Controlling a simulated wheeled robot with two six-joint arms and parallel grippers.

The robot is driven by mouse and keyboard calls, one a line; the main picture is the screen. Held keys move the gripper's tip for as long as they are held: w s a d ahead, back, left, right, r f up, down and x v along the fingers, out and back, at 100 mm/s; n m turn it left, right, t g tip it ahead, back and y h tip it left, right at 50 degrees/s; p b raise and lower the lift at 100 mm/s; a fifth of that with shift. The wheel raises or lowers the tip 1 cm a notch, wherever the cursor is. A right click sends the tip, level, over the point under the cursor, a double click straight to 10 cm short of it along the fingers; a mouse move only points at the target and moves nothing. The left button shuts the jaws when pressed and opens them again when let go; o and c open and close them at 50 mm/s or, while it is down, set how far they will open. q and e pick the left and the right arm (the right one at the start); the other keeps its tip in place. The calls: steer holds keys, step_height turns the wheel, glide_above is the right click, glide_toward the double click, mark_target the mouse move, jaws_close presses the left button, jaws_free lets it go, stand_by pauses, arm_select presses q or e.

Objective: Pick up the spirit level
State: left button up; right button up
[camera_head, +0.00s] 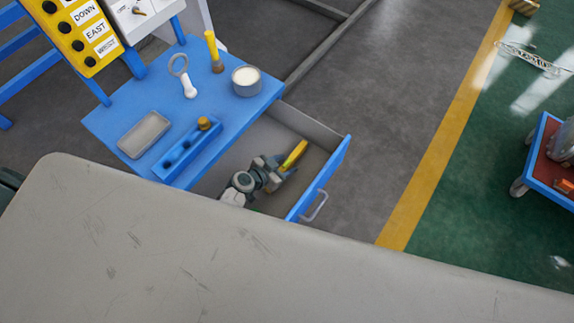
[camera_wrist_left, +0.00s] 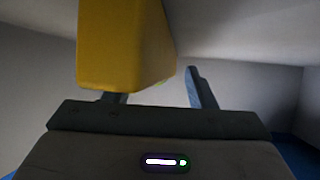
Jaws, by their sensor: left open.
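The spirit level, a yellow bar (camera_head: 294,154), lies in the open drawer of the blue workbench. My left gripper (camera_head: 282,168) is inside the drawer, at the near end of the bar. In the left wrist view the yellow bar (camera_wrist_left: 122,45) is large and close, and it hides most of the left finger. The right finger of my left gripper (camera_wrist_left: 158,92) stands apart from the bar, with a gap between. The jaws are open. I cannot tell whether the left finger touches the bar. My right gripper is not in view.
The drawer (camera_head: 325,178) has raised walls around the gripper. On the blue benchtop (camera_head: 205,110) are a grey tray (camera_head: 145,134), a blue block (camera_head: 183,158), a round tin (camera_head: 246,81) and a yellow-handled brush (camera_head: 213,50).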

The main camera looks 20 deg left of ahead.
arm_select(q)
steer(key=shift+s, duration=0.1)
jaws_close()
steer(key=shift+r, duration=0.2)
